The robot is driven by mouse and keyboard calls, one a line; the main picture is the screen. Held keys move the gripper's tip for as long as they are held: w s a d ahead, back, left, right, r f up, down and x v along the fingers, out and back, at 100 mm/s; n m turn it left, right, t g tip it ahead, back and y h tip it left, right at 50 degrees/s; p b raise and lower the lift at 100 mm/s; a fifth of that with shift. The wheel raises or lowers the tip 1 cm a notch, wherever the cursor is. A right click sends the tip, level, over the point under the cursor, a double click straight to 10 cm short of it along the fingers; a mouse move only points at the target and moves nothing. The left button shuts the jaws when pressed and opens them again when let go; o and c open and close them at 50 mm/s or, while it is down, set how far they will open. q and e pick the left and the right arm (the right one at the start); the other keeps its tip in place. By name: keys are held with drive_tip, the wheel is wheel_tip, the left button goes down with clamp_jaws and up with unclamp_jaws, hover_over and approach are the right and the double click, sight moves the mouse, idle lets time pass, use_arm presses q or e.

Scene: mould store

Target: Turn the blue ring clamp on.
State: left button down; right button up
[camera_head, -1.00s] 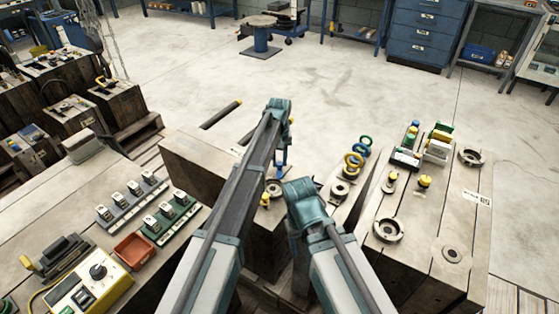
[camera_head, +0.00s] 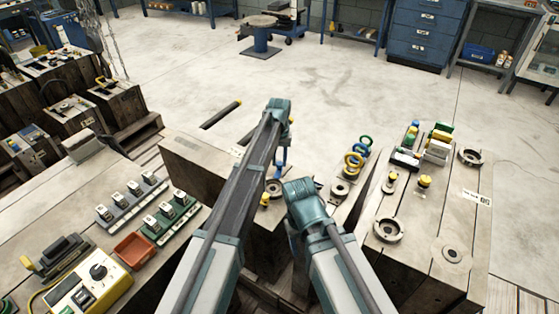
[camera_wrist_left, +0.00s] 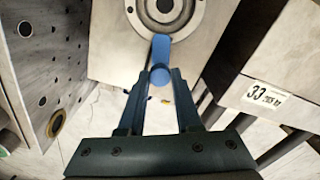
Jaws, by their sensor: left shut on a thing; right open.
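The blue ring clamp shows in the left wrist view as a blue handle (camera_wrist_left: 161,50) beside a round metal ring (camera_wrist_left: 166,8) on a mould block. My left gripper (camera_wrist_left: 161,76) is shut on this handle, with one finger on each side. In the head view my left gripper (camera_head: 281,160) reaches down over the block, and the metal ring (camera_head: 274,188) lies just below it. The arm partly hides the clamp. My right gripper (camera_head: 293,238) is low at the middle, beside the block. Its fingers are mostly hidden behind its own wrist, and nothing shows in it.
A stack of green, blue and yellow rings (camera_head: 356,157) stands on the narrow block to the right. The right block (camera_head: 440,225) carries metal rings and small coloured parts. A left bench (camera_head: 75,205) holds switches, a red tray (camera_head: 134,250) and a yellow control box (camera_head: 88,290).

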sight(280, 163)
use_arm(q)
drive_tip(key=c, duration=0.6)
unclamp_jaws()
use_arm(e)
drive_tip(key=shift+r, duration=0.1)
use_arm(q)
wheel_tip(280, 163, up, 14)
drive_tip(key=p, duration=1.3)
drive_tip(key=shift+p, duration=0.4)
use_arm(e)
wheel_tip(280, 163, up, 14)
use_arm(q)
drive_tip(key=shift+f, duration=0.15)
use_arm(e)
drive_tip(key=shift+f, duration=0.2)
